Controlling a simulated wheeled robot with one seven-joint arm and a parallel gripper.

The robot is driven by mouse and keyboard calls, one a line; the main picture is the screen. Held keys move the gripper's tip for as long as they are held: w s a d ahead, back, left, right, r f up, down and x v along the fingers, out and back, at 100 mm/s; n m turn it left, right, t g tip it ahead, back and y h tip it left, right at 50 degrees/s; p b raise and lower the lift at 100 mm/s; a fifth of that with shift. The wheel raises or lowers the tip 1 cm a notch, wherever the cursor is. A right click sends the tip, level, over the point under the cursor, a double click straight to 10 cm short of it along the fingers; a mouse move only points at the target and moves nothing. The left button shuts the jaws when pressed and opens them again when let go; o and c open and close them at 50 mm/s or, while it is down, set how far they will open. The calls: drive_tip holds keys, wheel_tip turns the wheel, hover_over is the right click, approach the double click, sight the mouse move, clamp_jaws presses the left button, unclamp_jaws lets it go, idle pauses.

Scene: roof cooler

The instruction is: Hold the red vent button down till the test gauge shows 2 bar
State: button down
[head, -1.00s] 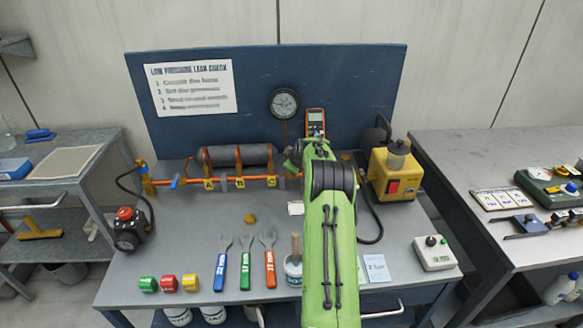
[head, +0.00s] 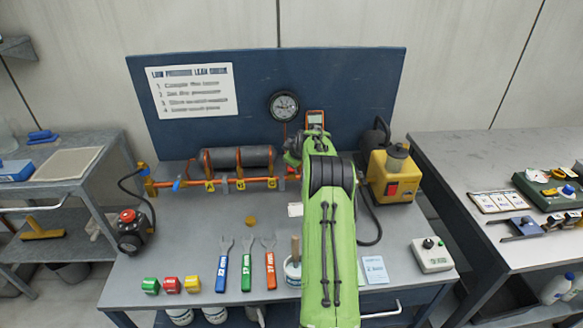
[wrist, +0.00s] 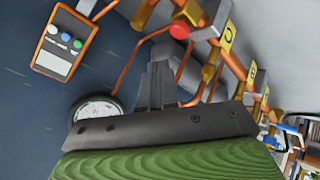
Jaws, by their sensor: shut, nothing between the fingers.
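In the wrist view the red vent button (wrist: 179,30) is a round red cap beside the orange pipework near the top. My gripper (wrist: 160,48) is shut and empty, its dark fingertips just below and left of the button. I cannot tell whether they touch it. In the head view my green arm hides the button and my gripper. The round test gauge (head: 284,106) hangs on the blue backboard. It also shows in the wrist view (wrist: 98,110), partly covered by my gripper's body. Its needle is too small to read in either view.
An orange handheld meter (head: 315,117) stands right of the gauge. A grey cylinder (head: 238,158) lies behind the orange pipe (head: 225,182). A yellow pump (head: 394,177) stands to the right. Several wrenches and coloured blocks lie at the bench's front.

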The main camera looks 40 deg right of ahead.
sight(291, 171)
wheel_tip(291, 171, up, 3)
drive_tip(key=shift+r+p, duration=0.15)
drive_tip(key=shift+p, duration=0.65)
idle(1.3)
